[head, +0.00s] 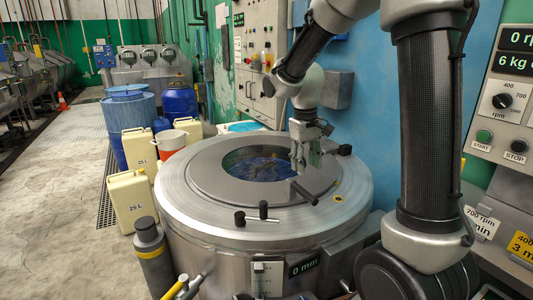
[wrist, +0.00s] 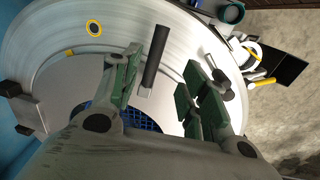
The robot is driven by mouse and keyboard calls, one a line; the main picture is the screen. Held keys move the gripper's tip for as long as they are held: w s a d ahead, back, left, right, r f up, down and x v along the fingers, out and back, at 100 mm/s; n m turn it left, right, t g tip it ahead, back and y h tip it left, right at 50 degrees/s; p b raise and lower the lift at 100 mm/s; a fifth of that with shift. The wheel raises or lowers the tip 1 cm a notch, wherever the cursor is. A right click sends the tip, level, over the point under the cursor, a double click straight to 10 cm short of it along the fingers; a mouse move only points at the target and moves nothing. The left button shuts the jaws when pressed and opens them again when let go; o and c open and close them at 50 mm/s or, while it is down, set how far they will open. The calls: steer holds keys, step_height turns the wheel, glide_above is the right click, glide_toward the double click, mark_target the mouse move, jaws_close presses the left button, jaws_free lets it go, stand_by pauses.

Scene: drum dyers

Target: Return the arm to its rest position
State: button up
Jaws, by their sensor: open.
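My arm reaches from the right of the head view over a round steel drum machine (head: 205,215). My gripper (head: 306,166) points down above the drum's top, near the right side of its round opening (head: 258,164). Its green-padded fingers are apart with nothing held between them, as the wrist view (wrist: 163,72) also shows. A black bar handle (head: 303,192) on the drum's top lies just in front of the fingers in the head view. In the wrist view the same handle (wrist: 155,57) appears between and beyond the fingers. I cannot tell the exact gap.
Another black clamp handle (head: 257,214) sits at the drum's front. A control cabinet (head: 499,120) stands at the right, close to my arm. A grey wall box (head: 338,89) is behind the gripper.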

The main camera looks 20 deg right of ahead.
steer(key=shift+s, duration=0.1)
steer(key=s+d+r+t, duration=0.1)
steer(key=s+r, duration=0.2)
steer(key=s, duration=0.4)
steer(key=s+d+r+m+t, duration=0.1)
steer(key=s+r, duration=0.2)
steer(key=s, duration=0.5)
steer(key=s+d+r+m+t+y, duration=0.1)
steer(key=s+r+t, duration=0.1)
steer(key=s, duration=0.5)
steer(key=shift+s+r, duration=0.15)
steer(key=shift+r, duration=0.55)
steer(key=shift+d, duration=0.1)
